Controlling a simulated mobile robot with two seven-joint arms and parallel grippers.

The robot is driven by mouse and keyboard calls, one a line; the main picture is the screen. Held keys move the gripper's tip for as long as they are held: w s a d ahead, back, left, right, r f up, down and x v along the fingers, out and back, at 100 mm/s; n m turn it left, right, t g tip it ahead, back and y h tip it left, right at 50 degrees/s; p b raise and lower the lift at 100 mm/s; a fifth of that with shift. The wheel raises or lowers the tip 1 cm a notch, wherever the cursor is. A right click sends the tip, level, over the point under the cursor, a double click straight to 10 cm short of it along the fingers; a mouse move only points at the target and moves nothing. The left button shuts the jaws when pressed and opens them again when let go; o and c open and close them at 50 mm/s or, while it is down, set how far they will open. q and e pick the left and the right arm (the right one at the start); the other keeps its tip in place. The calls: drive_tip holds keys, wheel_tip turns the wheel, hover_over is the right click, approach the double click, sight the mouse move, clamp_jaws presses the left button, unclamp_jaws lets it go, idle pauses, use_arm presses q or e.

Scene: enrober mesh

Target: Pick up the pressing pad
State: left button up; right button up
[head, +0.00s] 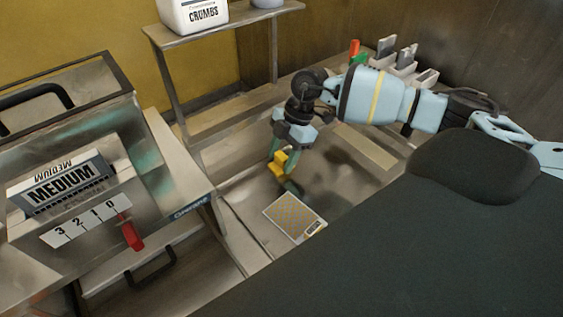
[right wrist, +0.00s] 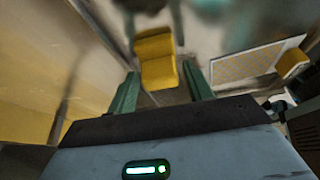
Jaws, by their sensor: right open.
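A small yellow block, seemingly the pressing pad (head: 279,161), shows beside my right gripper (head: 283,170) in the head view. In the right wrist view the yellow pad (right wrist: 156,58) lies ahead, lined up with the gap between the two green fingers of my right gripper (right wrist: 162,88). The fingers are spread apart and open. Whether either finger touches the pad cannot be told. My left gripper is not in view.
A yellow mesh panel (head: 293,217) with a small label lies on the metal surface. It also shows in the right wrist view (right wrist: 245,66). A machine with a MEDIUM sign (head: 63,184) and red lever (head: 131,235) stands left. A shelf (head: 222,25) holds a CRUMBS container (head: 194,14).

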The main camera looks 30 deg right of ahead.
sight(283, 157)
drive_tip(key=shift+a+f, duration=0.1)
drive_tip(key=shift+f, duration=0.15)
drive_tip(key=shift+c, duration=0.4)
drive_tip(key=c, duration=0.7)
drive_tip(key=shift+r, duration=0.1)
drive_tip(key=shift+r, duration=0.8)
drive_tip(key=shift+s+r, duration=0.25)
drive_tip(key=shift+r, duration=0.25)
drive_tip(key=shift+s+r, duration=0.2)
drive_tip(key=shift+r, duration=0.3)
drive_tip(key=s+a, duration=0.1)
drive_tip(key=s, duration=0.4)
drive_tip(key=s+a+r, duration=0.1)
drive_tip(key=s, duration=0.4)
drive_tip(key=s+a+p, duration=0.1)
drive_tip(key=s, duration=0.4)
drive_tip(key=shift+r, duration=0.15)
